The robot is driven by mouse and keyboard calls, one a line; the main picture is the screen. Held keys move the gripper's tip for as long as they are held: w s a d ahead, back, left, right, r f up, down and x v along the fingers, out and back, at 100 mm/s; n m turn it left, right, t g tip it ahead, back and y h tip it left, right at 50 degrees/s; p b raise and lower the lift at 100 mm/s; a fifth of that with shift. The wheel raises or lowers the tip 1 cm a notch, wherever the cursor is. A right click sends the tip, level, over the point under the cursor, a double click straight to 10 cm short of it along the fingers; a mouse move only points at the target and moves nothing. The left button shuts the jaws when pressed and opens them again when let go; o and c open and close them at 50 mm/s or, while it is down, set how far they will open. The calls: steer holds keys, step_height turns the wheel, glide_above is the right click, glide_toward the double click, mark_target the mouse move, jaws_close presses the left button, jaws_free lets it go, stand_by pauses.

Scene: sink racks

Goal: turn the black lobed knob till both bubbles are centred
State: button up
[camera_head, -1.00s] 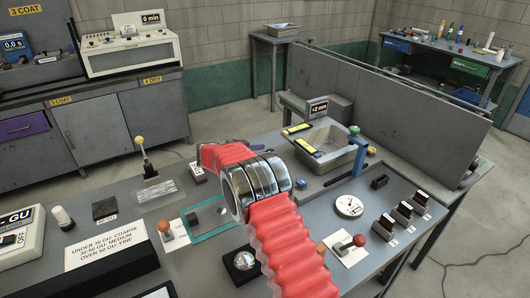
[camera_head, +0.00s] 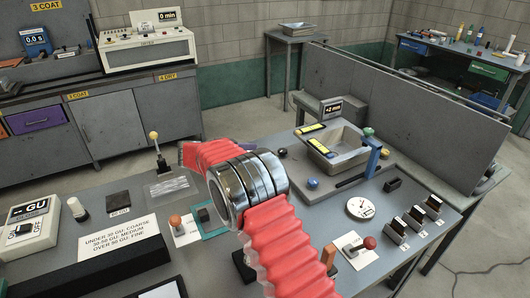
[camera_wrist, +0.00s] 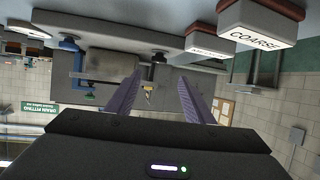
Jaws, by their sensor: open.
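The grey sink basin (camera_head: 345,150) sits on a plate on the bench, right of my arm in the head view. Two yellow level vials, a far one (camera_head: 311,128) and a near one (camera_head: 321,148), lie on its rim; their bubbles are too small to read. A black knob (camera_head: 282,153) stands at the plate's left side; its lobes cannot be made out. My gripper (camera_wrist: 160,80) is open and empty, its purple fingers apart in the upside-down wrist view. The basin (camera_wrist: 112,66) shows beyond them. The gripper is mostly hidden in the head view, apart from the knob.
A blue post (camera_head: 374,156) with a green top stands at the basin's right. A blue knob (camera_head: 313,183) is in front. A round white dial (camera_head: 360,207) and several black-topped blocks (camera_head: 415,217) occupy the bench's right. A grey panel (camera_head: 400,110) stands behind.

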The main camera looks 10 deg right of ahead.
steer(key=shift+v, duration=1.5)
